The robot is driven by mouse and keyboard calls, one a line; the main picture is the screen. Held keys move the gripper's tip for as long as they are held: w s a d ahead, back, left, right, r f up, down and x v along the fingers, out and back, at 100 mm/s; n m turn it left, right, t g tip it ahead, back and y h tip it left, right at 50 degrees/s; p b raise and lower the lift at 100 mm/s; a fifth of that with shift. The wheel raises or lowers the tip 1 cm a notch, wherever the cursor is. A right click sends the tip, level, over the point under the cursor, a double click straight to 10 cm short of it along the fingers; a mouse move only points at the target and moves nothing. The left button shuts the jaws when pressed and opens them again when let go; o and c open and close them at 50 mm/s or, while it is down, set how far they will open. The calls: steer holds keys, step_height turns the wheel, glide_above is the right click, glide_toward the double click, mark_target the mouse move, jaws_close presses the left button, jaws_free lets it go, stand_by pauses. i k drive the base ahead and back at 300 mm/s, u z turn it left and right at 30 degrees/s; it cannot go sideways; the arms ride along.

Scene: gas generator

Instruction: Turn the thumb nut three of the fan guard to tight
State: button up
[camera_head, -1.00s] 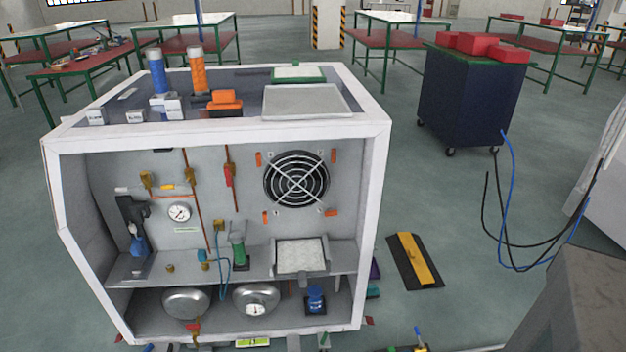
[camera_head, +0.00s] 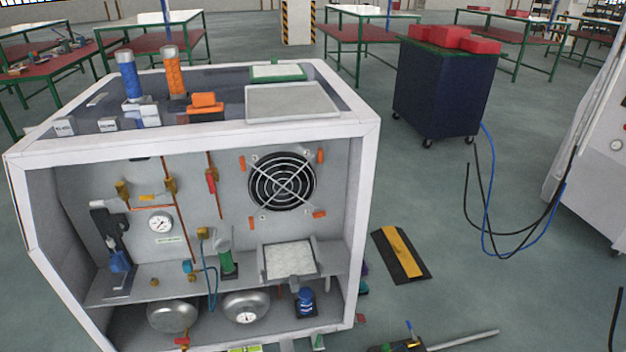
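The round black fan guard (camera_head: 282,181) is on the back wall of the white-framed cabinet (camera_head: 366,185), at the upper right inside it. Orange thumb nuts sit around its corners: upper left (camera_head: 241,167), upper right (camera_head: 320,157), lower left (camera_head: 252,223) and lower right (camera_head: 319,214). The upper two and the lower left one look roughly upright, and the lower right one looks nearly level. I cannot tell which one is number three, or how tight any is. My gripper is not in view.
A dark blue cart (camera_head: 440,95) with red boxes stands at the back right, with hoses (camera_head: 487,215) hanging beside it. A black and yellow ramp (camera_head: 401,255) lies on the floor right of the cabinet. Tools lie at the bottom edge. Floor between ramp and hoses is clear.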

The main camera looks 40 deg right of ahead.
mark_target(318, 213)
steer(key=z, duration=0.9)
steer(key=k, duration=0.95)
steer(key=i, duration=0.6)
